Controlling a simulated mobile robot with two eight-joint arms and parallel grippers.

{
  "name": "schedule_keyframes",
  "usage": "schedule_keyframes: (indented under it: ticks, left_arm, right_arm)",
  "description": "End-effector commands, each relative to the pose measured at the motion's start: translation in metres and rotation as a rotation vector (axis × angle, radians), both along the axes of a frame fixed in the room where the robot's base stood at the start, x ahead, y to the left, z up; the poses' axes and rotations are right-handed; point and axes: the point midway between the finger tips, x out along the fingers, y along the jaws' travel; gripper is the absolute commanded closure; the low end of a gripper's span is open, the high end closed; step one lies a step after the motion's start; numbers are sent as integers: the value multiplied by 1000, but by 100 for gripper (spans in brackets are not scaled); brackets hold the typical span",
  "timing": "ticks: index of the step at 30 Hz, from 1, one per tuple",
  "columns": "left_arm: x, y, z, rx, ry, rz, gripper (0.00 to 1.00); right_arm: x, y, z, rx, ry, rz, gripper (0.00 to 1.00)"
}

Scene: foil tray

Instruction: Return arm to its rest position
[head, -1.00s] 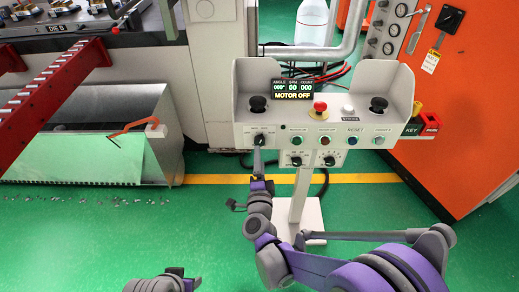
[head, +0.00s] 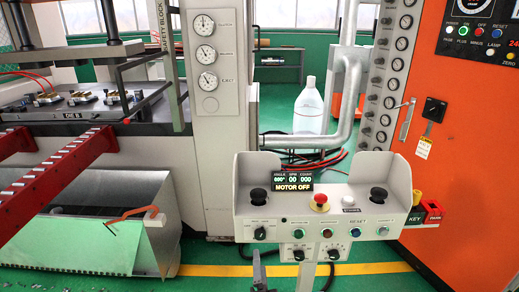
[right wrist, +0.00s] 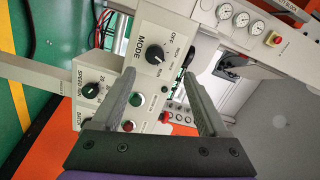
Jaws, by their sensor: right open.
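My right gripper (head: 259,268) shows at the bottom edge of the head view, just below the control console (head: 320,212). Most of the right arm is out of the frame. In the right wrist view, its two grey fingers (right wrist: 158,76) are apart with nothing held between them. The black MODE knob (right wrist: 154,54) is beyond the fingertips, apart from them. It also shows at the lower left of the console front in the head view (head: 260,234). My left gripper is not in view.
The console display (head: 294,178) reads MOTOR OFF. A red emergency button (head: 319,200) and two black palm buttons stand on top. Left are red rails (head: 62,155) and a metal bin with a green sheet (head: 75,245). An orange cabinet (head: 478,180) stands right.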

Motion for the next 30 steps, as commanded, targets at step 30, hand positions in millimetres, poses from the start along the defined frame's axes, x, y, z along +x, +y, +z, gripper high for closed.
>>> schedule_keyframes:
  ticks: [30]
  left_arm:
    - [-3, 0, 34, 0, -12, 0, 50]
  right_arm:
    - [-289, -177, -39, -1184, 943, 730, 23]
